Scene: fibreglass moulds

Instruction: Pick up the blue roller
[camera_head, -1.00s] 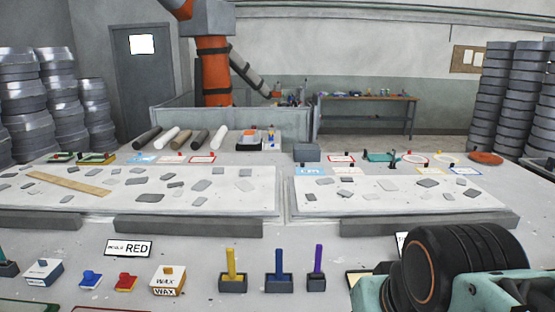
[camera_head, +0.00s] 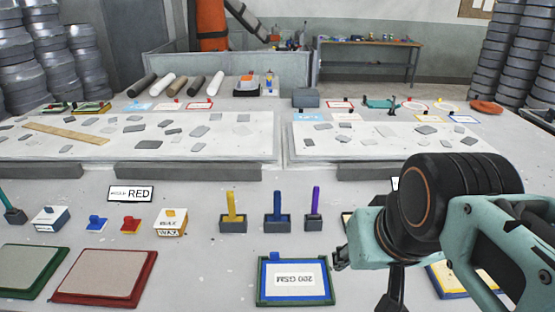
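The blue roller (camera_head: 277,205) stands upright, its blue handle rising from a dark grey block-like holder (camera_head: 277,223) on the near table. It is between a similar yellow-handled one on its left and a purple-handled one on its right. My arm comes in from the right. A dark part of my gripper (camera_head: 393,290) shows at the bottom, to the right of and nearer than the blue roller, and apart from it. My arm hides most of the gripper, and I cannot see its fingertips clearly.
The yellow-handled tool (camera_head: 232,208) and purple-handled tool (camera_head: 315,205) stand close on either side. In front lie a green-framed tray (camera_head: 262,302) with a blue-edged "200 GSM" sheet (camera_head: 295,280) and a red-framed tray (camera_head: 60,297). Wax box (camera_head: 170,225) stands left.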

